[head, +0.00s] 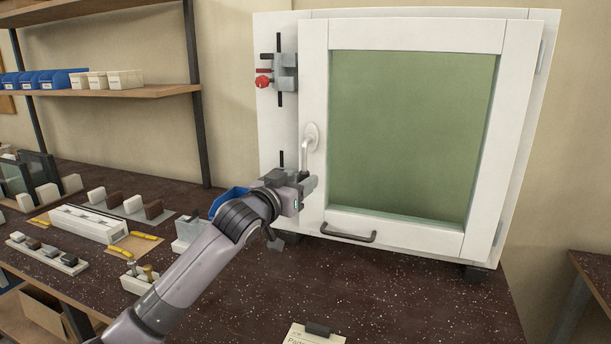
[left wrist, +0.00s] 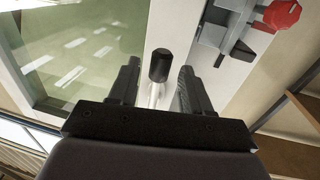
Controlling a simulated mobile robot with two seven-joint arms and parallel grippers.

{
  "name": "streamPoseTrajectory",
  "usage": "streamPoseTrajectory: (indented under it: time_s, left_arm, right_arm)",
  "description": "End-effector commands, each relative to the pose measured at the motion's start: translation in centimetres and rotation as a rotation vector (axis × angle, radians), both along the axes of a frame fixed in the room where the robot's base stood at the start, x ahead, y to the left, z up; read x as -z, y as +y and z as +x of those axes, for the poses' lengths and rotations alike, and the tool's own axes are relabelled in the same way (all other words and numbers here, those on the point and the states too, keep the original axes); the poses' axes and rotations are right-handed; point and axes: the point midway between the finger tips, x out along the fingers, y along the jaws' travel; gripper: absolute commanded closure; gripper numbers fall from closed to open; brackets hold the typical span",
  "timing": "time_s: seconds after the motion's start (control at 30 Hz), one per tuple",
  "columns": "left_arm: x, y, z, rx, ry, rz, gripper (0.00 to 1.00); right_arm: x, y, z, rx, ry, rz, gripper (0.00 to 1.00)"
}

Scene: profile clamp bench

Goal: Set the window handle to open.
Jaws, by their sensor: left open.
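The window handle (head: 305,152) is a pale lever on an oval plate on the left side of the white window frame. It points down in the head view. My left gripper (head: 303,186) is at its lower end, covering the tip. In the left wrist view, a dark cylindrical end (left wrist: 160,66) on a pale shaft shows between the two fingers of my left gripper (left wrist: 158,88). The fingers stand apart, with gaps on both sides. The window sash looks closed. My right gripper is not in view.
A grey clamp with a red knob (head: 264,82) sits left of the frame; a clamp with a red knob (left wrist: 280,14) also shows in the left wrist view. A dark bar handle (head: 348,236) is below the glass. Fixtures and parts crowd the bench's left; its front middle is mostly clear.

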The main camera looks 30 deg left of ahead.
Motion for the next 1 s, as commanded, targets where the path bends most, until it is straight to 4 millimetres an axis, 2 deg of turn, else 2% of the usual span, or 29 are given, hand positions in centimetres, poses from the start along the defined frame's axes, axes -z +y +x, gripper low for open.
streamPoseTrajectory:
  time_s: [0.1, 0.3, 0.67, 0.8, 0.83, 1.0]
  left_arm:
    - [-0.1, 0.1, 1.3, -0.001, 0.0, 0.0, 0.52]
    - [0.0, 0.2, 2.5, 0.0, 0.0, 0.001, 0.52]
    - [0.0, 0.2, 2.8, 0.0, 0.0, 0.001, 0.52]
    - [0.0, 0.2, 2.8, 0.0, 0.0, 0.001, 0.97]
    - [0.0, 0.2, 2.8, 0.0, 0.0, 0.001, 1.0]
    - [0.0, 0.2, 2.8, 0.0, 0.0, 0.0, 1.0]
  right_arm:
    - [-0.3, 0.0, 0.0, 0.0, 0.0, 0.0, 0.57]
    - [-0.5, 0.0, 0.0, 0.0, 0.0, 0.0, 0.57]
    - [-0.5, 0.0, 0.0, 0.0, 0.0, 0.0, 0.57]
    - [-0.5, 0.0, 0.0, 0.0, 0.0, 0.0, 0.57]
    - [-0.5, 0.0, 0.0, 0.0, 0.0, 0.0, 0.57]
    - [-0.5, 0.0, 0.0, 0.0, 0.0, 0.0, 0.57]
